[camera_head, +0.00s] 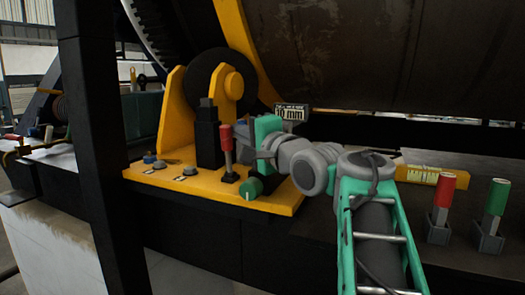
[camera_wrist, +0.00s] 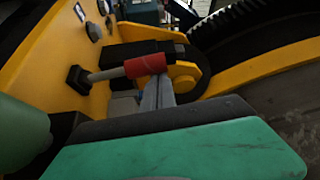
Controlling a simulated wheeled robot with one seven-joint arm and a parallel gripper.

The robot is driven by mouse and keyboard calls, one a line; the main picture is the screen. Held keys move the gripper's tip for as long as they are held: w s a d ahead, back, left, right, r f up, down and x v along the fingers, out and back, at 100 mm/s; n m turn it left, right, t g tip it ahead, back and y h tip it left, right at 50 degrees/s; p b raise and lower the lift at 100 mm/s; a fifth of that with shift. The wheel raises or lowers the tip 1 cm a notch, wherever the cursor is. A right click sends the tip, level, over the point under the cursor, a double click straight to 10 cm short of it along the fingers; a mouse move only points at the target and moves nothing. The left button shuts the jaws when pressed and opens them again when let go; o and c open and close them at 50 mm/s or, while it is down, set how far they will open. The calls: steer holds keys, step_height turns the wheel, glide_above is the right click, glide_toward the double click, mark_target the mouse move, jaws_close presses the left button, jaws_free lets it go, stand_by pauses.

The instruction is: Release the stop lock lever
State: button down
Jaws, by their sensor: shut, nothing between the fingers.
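A lever with a red grip and grey stem (camera_head: 226,145) stands upright on the yellow base plate (camera_head: 205,187), in front of a black block. No label shows whether it is the stop lock lever. In the wrist view its red grip (camera_wrist: 146,66) lies across the picture, just beyond my fingers. My gripper (camera_head: 243,131) is right beside the grip, on its right in the head view. In the wrist view my fingers (camera_wrist: 156,92) are shut together and empty, with their tips close to the grip. I cannot tell whether they touch it.
A green knob (camera_head: 254,188) sits below my gripper on the plate. The black block (camera_head: 208,135) and a yellow bracket with a roller (camera_head: 232,84) stand behind. Another red lever (camera_head: 441,200) and a green lever (camera_head: 495,205) stand at right. A dark post (camera_head: 97,150) rises at left.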

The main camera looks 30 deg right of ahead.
mark_target(224, 136)
steer(key=shift+s+a+f+b, duration=0.2)
steer(key=shift+s+a+b, duration=0.4)
steer(key=shift+a, duration=0.25)
steer(key=shift+s+a+f+b, duration=0.2)
steer(key=shift+s+a+b, duration=0.3)
steer(key=shift+s+a, duration=0.3)
